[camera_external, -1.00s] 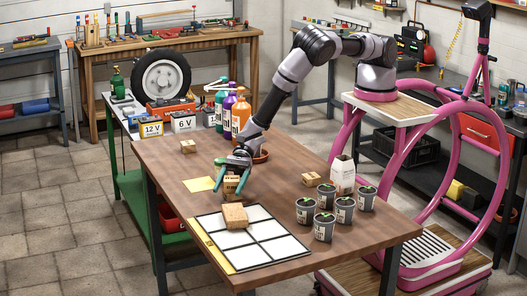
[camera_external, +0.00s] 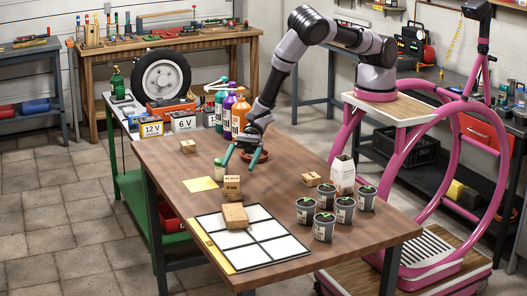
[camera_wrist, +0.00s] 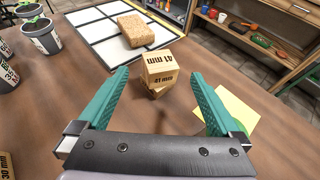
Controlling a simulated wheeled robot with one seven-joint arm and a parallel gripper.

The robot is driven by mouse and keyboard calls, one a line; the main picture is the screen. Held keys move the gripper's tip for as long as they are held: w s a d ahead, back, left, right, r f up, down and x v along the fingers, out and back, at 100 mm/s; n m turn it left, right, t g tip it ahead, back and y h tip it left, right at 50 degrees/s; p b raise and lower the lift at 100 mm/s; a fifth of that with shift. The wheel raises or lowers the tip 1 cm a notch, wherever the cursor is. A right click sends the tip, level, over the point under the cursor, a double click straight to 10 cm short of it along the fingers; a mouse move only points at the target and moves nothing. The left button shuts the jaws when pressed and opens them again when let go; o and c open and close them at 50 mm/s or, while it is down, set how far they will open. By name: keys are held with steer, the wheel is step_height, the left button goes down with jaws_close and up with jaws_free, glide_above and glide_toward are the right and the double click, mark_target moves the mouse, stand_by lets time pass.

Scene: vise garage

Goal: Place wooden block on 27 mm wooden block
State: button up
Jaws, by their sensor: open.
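A wooden block marked 41 mm (camera_external: 231,182) sits on top of a smaller wooden block (camera_wrist: 157,92), whose label is hidden. The upper block (camera_wrist: 159,69) looks slightly turned relative to the lower one and rests on it without visible support from elsewhere. My gripper (camera_external: 240,164) is open and empty, above and behind the stack in the external view. In the wrist view my gripper's teal fingers (camera_wrist: 160,76) are spread wide, with the stack beyond their tips, apart from them. No 27 mm label is readable.
A brown block (camera_external: 235,215) lies on the white gridded board (camera_external: 268,254). Another block (camera_external: 311,179) stands near several potted seedlings (camera_external: 324,227) at right; one more (camera_external: 188,146) is at the far left. A yellow sheet (camera_external: 200,184) lies left of the stack. Bottles (camera_external: 240,115) stand behind.

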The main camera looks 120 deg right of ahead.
steer(key=w+d+r+m+t+h, duration=0.2)
steer(key=d+r+m+h, duration=0.15)
steer(key=r+m, duration=0.4)
steer(key=w+d+r+m+t+h, duration=0.2)
steer(key=d+r+m, duration=0.3)
steer(key=r, duration=0.6)
steer(key=s+d+r+m+g+h, duration=0.1)
steer(key=s+d+r+m+h, duration=0.15)
steer(key=r+m, duration=0.45)
steer(key=s+d+r+m+h, duration=0.2)
steer(key=s+d+r+m, duration=0.2)
steer(key=r+m, duration=0.35)
steer(key=s+d+r+m+g, duration=0.1)
steer(key=s+r+m, duration=0.3)
steer(key=s+m, duration=0.3)
steer(key=s+r+m+g, duration=0.1)
steer(key=s+r+m, duration=0.35)
steer(key=s, duration=0.45)
steer(key=s+a+r+m+g+y, duration=0.1)
steer(key=s+m, duration=0.4)
steer(key=s, duration=0.6)
steer(key=s+a+m+g+y, duration=0.1)
steer(key=s+a+m, duration=0.3)
steer(key=s, duration=0.6)
steer(key=shift+s+a+r+m+g, duration=0.15)
steer(key=shift+s+r+m+g, duration=0.25)
steer(key=shift+m+g, duration=0.45)
